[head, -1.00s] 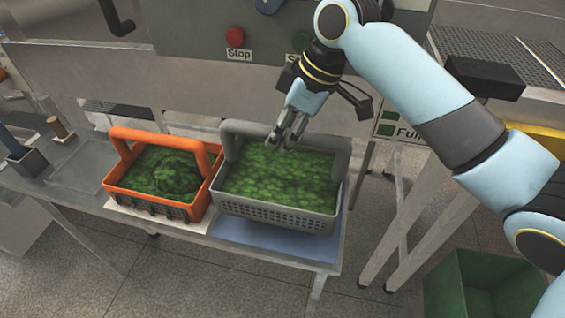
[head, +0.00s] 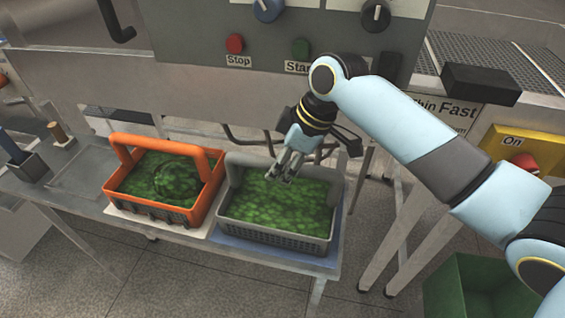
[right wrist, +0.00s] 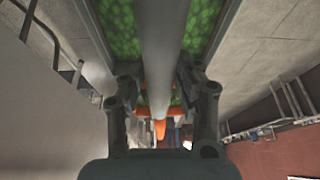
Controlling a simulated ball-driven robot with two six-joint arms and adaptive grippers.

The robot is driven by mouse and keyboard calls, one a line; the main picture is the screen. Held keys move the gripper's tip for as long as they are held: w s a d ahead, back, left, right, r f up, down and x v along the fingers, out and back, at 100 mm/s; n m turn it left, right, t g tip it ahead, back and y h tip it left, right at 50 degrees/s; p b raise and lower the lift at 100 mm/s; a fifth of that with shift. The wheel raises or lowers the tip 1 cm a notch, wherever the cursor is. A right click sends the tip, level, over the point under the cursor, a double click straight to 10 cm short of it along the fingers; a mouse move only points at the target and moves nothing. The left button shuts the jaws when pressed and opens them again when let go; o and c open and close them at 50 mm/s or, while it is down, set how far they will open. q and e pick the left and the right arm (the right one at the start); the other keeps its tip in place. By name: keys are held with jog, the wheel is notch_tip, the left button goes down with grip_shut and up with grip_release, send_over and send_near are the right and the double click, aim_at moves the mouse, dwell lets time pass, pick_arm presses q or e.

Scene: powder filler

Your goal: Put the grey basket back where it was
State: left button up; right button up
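The grey basket (head: 275,234) is full of green leafy pieces and stands on a blue mat (head: 262,256) at the right end of the side table. My right gripper (head: 281,177) is at the middle of this handle, pointing down. In the right wrist view the grey handle (right wrist: 165,45) runs between the two fingers of the right gripper (right wrist: 160,100), which are apart on either side of it. Contact between fingers and handle cannot be made out. My left gripper is not in view.
An orange basket (head: 150,207) with green contents stands on a white mat (head: 160,227) just left of the grey basket. A machine panel (head: 330,38) with buttons and knobs rises behind. A green bin (head: 470,285) stands on the floor at the right.

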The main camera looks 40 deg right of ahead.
jog(key=shift+o, duration=0.8)
jog(key=v, duration=1.2)
